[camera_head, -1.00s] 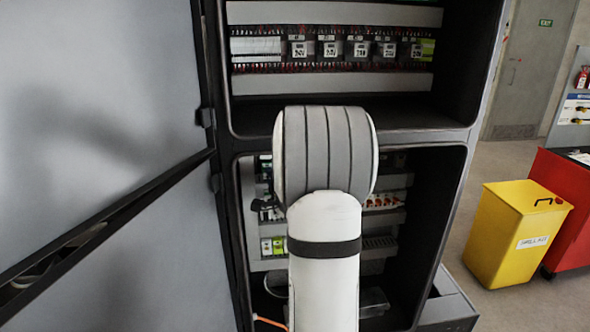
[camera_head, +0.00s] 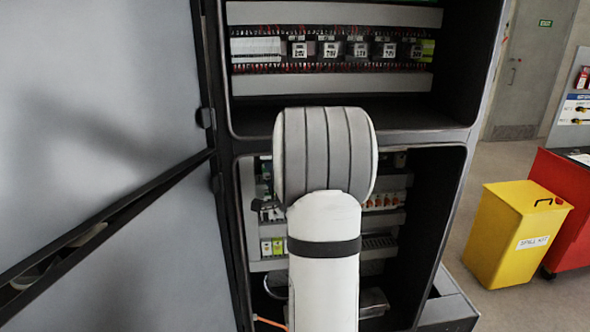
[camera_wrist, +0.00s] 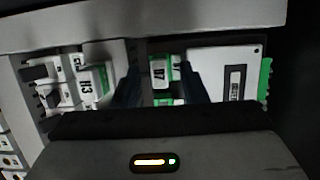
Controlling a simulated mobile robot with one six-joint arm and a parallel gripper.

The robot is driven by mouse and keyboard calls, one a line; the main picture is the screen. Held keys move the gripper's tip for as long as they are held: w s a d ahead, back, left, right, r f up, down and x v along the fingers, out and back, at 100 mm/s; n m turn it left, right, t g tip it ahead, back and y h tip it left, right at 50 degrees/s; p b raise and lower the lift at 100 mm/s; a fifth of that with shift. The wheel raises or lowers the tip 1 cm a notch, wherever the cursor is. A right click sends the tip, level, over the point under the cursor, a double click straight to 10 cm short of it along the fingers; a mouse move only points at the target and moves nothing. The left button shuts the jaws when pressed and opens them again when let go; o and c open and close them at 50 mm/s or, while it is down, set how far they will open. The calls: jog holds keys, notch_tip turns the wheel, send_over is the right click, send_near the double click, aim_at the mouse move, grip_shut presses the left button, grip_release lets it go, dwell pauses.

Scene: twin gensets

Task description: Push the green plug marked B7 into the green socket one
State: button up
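In the wrist view, a small green and white part marked B7 (camera_wrist: 158,72) shows between the two dark fingers of my gripper (camera_wrist: 161,78). The fingers stand apart, one on each side of it. A narrow dark strip shows beside the left finger, and I cannot tell whether the fingers touch the part. A second label, hard to read, sits just right of it above the right finger. The green socket cannot be made out separately. In the head view my arm hides the gripper and the B7 part.
In the wrist view, a white module marked H3 (camera_wrist: 85,84) is left of the fingers and a white device with a green edge (camera_wrist: 225,74) is right. The cabinet's lower bay (camera_head: 430,210) surrounds my arm. A yellow bin (camera_head: 510,240) stands right; the open door (camera_head: 100,130) is left.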

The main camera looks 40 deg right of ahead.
jog(key=shift+s, duration=0.1)
jog(key=b+v, duration=0.1)
jog(key=v, duration=0.6)
jog(key=shift+s+b, duration=0.3)
jog(key=shift+a, duration=0.1)
